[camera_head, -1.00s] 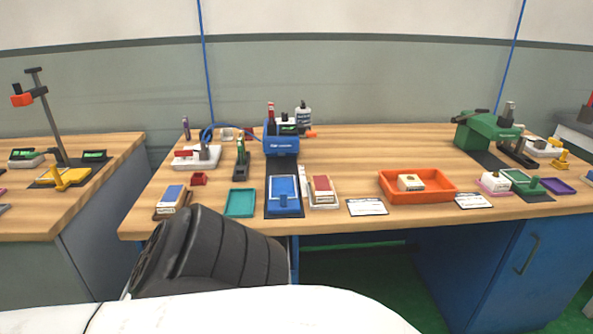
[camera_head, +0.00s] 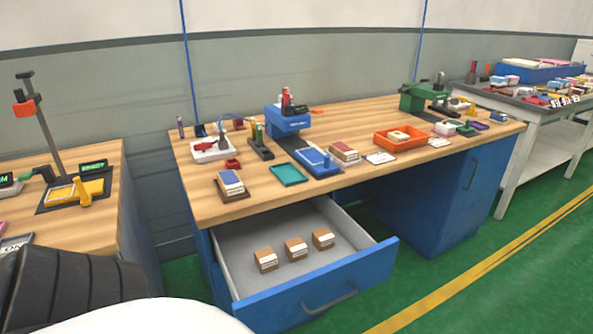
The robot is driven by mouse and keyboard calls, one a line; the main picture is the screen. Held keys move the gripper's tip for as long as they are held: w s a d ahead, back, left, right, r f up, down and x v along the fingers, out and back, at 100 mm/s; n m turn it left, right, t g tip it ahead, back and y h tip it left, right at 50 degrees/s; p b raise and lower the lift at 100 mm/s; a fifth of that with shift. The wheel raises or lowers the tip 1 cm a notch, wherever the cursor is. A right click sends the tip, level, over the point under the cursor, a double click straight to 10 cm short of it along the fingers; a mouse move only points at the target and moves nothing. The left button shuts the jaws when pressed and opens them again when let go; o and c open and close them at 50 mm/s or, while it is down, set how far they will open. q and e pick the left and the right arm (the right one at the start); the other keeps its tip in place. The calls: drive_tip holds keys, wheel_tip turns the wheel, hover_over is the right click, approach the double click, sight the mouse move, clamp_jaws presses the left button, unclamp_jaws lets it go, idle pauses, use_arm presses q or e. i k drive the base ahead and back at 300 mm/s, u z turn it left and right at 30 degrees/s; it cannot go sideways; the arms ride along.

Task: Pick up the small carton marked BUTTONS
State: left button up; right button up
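Three small brown cartons with white labels lie in a row in an open drawer: a left carton (camera_head: 265,260), a middle carton (camera_head: 296,248) and a right carton (camera_head: 323,238). Their labels are too small to read, so I cannot tell which one is marked BUTTONS. The drawer (camera_head: 318,304) has a blue front and a grey inside, and is pulled out under the left part of the wooden workbench (camera_head: 330,195). Neither of my grippers is in view.
An orange tray (camera_head: 402,148) with a small pale box, a teal tray (camera_head: 289,175) and a blue-topped stack (camera_head: 231,182) sit on the bench. Another wooden bench (camera_head: 85,230) stands left, and a grey table (camera_head: 545,115) at far right. Green floor is clear at right.

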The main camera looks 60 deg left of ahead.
sight(322, 238)
drive_tip(key=u, duration=1.7)
